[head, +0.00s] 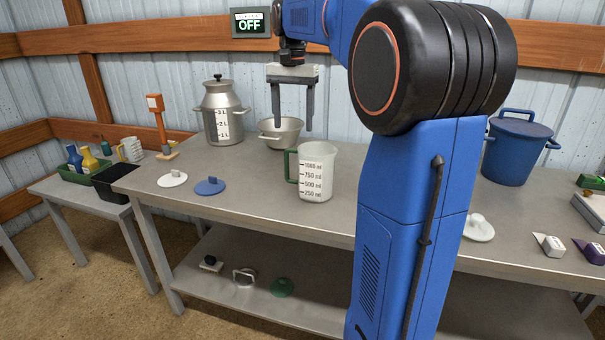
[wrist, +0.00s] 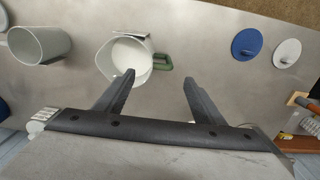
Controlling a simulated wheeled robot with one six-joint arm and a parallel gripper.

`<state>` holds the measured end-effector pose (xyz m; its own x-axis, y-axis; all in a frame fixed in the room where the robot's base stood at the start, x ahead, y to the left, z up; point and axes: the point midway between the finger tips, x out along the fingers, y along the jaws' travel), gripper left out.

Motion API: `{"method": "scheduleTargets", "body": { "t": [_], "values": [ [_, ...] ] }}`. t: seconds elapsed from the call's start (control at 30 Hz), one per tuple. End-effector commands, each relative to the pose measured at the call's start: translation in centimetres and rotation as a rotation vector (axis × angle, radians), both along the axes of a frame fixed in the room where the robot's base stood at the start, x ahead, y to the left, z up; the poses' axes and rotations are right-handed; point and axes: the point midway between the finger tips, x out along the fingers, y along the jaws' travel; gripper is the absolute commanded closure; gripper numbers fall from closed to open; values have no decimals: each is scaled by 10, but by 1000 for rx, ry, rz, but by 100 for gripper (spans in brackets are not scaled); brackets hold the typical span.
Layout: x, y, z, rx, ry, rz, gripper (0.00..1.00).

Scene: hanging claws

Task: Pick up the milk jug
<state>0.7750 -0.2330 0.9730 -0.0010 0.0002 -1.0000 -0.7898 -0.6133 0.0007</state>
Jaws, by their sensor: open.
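The jug (head: 316,172) is pale and translucent, with dark volume marks and a green handle on its left. It stands upright on the metal table. In the wrist view the jug (wrist: 112,62) shows from above, white inside, its green handle pointing right. My gripper (head: 292,128) is open and empty, fingers pointing down, above the table behind and slightly left of the jug. In the wrist view my gripper (wrist: 158,77) has its left fingertip overlapping the jug's near edge and its right fingertip below the handle. I see no contact.
A metal bowl (head: 270,137) sits behind the jug, beside a lidded metal can (head: 219,120). A blue lid (head: 209,187) and white lid (head: 172,179) lie left. A grey container (wrist: 40,46) stands beside the jug in the wrist view. A blue pot (head: 513,150) stands right.

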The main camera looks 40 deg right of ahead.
Motion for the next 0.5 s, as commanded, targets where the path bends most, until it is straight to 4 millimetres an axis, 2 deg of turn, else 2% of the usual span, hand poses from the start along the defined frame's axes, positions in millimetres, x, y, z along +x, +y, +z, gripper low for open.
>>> {"method": "scheduleTargets", "body": {
  "t": [0.5],
  "values": [
    [-1, 1, -89, 0, 1, 2, 37]
  ]
}}
